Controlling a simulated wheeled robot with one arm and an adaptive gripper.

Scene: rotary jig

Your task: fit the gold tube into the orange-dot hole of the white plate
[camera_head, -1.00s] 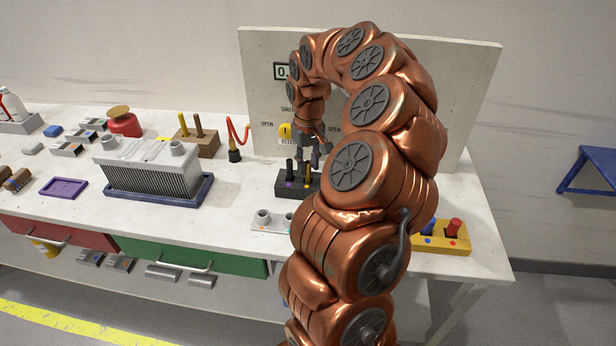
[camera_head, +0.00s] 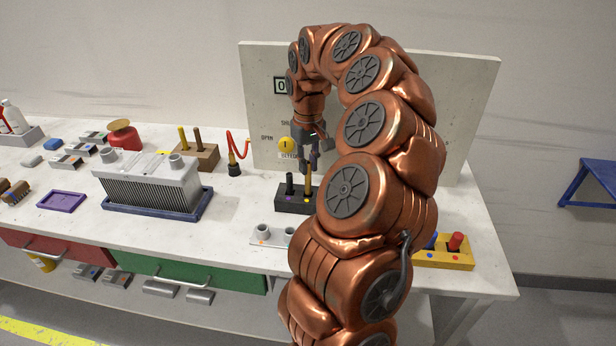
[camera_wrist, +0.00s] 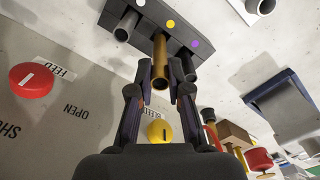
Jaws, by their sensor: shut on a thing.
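The gold tube (camera_wrist: 160,62) stands at the black block (camera_wrist: 185,30), by its yellow dot, and my gripper (camera_wrist: 160,70) is closed around its upper part in the wrist view. I cannot tell whether its lower end is still in the block. In the head view, my gripper (camera_head: 310,165) is above the black block (camera_head: 292,205), with the gold tube (camera_head: 308,182) below it. The white plate (camera_head: 276,248) lies in front of the block, with grey sleeves on it and an orange dot (camera_head: 262,243) by the left one. My arm hides its right part.
A finned metal unit (camera_head: 150,182) sits in a blue tray to the left. A yellow block (camera_head: 445,258) with blue and red pegs is right of my arm. An upright panel (camera_head: 420,100) stands behind. Dark and grey tubes flank the gold tube in the wrist view.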

